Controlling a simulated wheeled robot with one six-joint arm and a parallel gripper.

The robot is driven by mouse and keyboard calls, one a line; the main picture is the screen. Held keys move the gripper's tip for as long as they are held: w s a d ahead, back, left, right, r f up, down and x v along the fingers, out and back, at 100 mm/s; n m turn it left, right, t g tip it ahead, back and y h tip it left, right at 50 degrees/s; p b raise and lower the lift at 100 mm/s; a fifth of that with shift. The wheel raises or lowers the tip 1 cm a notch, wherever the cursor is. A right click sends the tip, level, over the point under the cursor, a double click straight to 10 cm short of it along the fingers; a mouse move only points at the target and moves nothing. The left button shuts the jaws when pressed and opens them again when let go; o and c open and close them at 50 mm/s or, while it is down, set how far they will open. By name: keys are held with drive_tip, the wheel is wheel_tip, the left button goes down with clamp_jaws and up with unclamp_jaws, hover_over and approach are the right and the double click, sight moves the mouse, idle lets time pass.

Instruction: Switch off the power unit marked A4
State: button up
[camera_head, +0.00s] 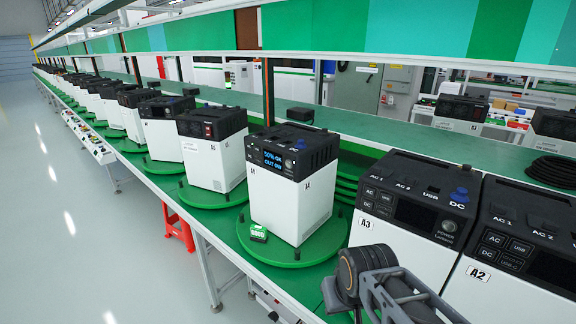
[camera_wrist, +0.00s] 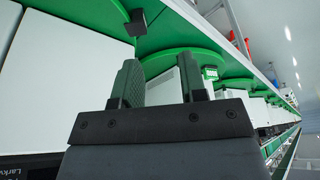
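In the head view, a white power unit with a black top (camera_head: 292,190) stands upright on a green turntable. Its lit display (camera_head: 273,160) seems to read 50% ON, OUT 0W; a round button sits to the display's right. Its side marks are too small to read surely; it stands just left of the unit marked A3 (camera_head: 405,215). The wrist view appears upside down. My gripper (camera_wrist: 161,72) shows two separated dark fingers with nothing between them. A white unit face (camera_wrist: 165,88) shows beyond the fingers. In the head view my arm covers the bottom centre, left of A2's front.
The unit marked A2 (camera_head: 515,265) stands close on the right. A row of similar units on turntables runs away to the left. A red stool (camera_head: 177,228) stands below; the left aisle floor is clear.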

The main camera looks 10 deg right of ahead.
clamp_jaws()
idle(0.9)
